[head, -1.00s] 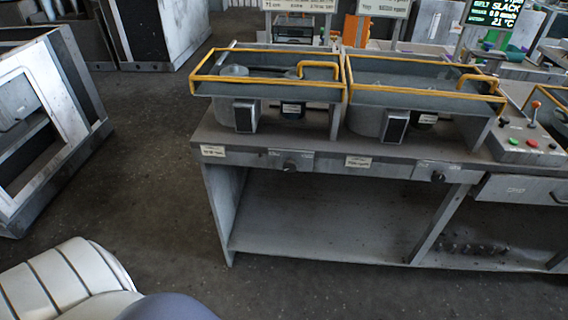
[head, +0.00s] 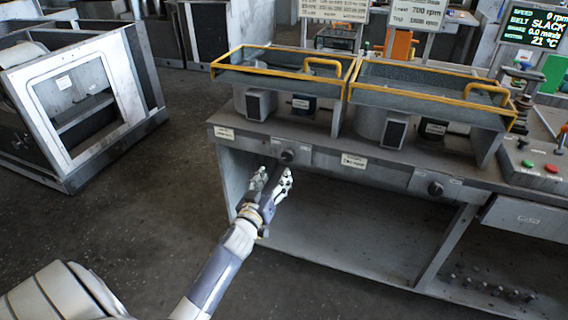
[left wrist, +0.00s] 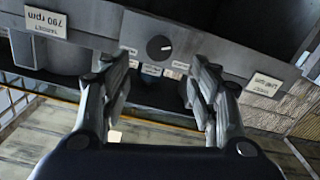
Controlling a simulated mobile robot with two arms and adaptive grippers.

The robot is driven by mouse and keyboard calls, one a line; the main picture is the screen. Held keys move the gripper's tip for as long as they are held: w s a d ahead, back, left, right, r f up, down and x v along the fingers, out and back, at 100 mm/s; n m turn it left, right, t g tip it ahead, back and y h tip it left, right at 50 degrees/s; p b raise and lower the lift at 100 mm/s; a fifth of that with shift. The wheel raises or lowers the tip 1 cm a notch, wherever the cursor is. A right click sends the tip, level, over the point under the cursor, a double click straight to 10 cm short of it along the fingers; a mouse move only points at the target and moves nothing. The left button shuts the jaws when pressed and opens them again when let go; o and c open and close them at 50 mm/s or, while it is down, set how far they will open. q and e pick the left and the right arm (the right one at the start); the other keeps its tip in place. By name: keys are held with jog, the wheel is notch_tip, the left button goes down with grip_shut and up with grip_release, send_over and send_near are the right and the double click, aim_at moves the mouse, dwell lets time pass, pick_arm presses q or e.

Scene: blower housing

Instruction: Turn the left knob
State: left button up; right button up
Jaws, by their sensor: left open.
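The left knob (head: 287,155) is a small dark round knob on the front edge of the grey bench. It also shows in the left wrist view (left wrist: 159,47), with a light pointer mark on its face, ahead of and between the fingers. My left gripper (head: 272,176) is open and empty, just below and in front of this knob, apart from it. In the left wrist view the two fingers (left wrist: 160,85) stand wide apart. A second dark knob (head: 435,188) sits farther right on the same bench edge. My right gripper is not seen.
Two yellow-railed blower housings (head: 282,68) stand on the bench top. Small label plates (head: 354,161) sit along the bench front. The open shelf (head: 330,235) lies below. A control box with buttons (head: 538,165) stands at the right.

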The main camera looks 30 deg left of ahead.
aim_at(287, 157)
pick_arm(q)
jog(key=x, duration=0.8)
jog(key=shift+w+d, duration=0.1)
jog(key=shift+w, duration=0.55)
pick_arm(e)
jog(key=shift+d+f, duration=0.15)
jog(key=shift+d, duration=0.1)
pick_arm(q)
jog(key=shift+c, duration=0.2)
jog(key=c, duration=0.9)
jog(key=shift+c, duration=0.6)
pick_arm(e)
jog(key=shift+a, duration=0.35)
